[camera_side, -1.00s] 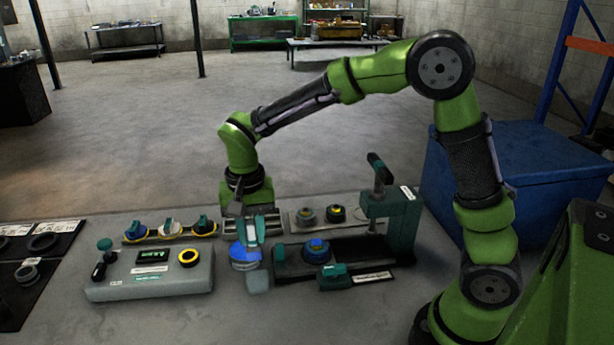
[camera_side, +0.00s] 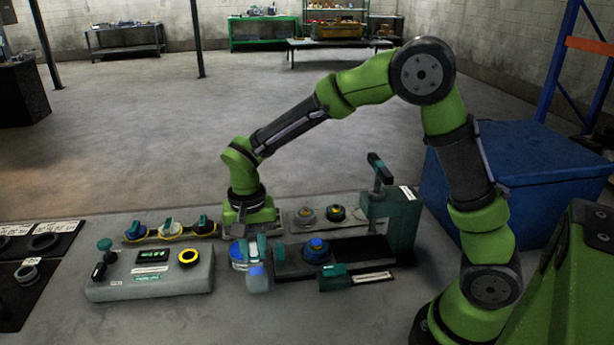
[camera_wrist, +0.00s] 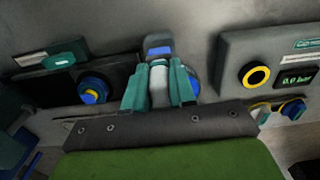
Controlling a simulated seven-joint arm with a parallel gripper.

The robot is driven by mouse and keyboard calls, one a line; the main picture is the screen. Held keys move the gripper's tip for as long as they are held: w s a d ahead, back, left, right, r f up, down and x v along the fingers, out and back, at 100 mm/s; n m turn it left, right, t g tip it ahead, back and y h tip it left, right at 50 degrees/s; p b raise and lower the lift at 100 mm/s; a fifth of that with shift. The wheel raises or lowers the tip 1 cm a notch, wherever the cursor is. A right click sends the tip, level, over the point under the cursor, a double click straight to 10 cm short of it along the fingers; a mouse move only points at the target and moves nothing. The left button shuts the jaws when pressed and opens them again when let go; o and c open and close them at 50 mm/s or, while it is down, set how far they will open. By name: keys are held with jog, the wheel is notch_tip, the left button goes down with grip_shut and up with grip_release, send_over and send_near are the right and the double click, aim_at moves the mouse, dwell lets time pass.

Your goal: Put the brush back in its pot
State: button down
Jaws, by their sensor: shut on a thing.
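My gripper (camera_side: 250,250) is low over the bench, and its two teal fingers show in the wrist view (camera_wrist: 159,88). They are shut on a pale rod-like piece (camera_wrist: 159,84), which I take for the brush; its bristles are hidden. A grey-blue piece with a bright blue face (camera_side: 258,281) stands just beyond the fingers, also at the top of the wrist view (camera_wrist: 158,46). Whether it is joined to the held piece is unclear. A round blue-and-white thing (camera_side: 237,254), perhaps the pot, is beside the fingers and partly hidden by them.
A grey control box (camera_side: 150,284) with a display and yellow-ringed button is to the left. A dark base with a blue knob (camera_side: 317,247) and a teal clamp frame (camera_side: 402,225) is to the right. Knobs (camera_side: 168,224) line the back.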

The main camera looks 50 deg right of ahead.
aim_at(255, 260)
jog(key=shift+f, duration=0.15)
jog(key=shift+f, duration=1.9)
jog(key=shift+f, duration=0.2)
jog(key=c, duration=0.6)
grip_release()
jog(key=shift+r, duration=3.5)
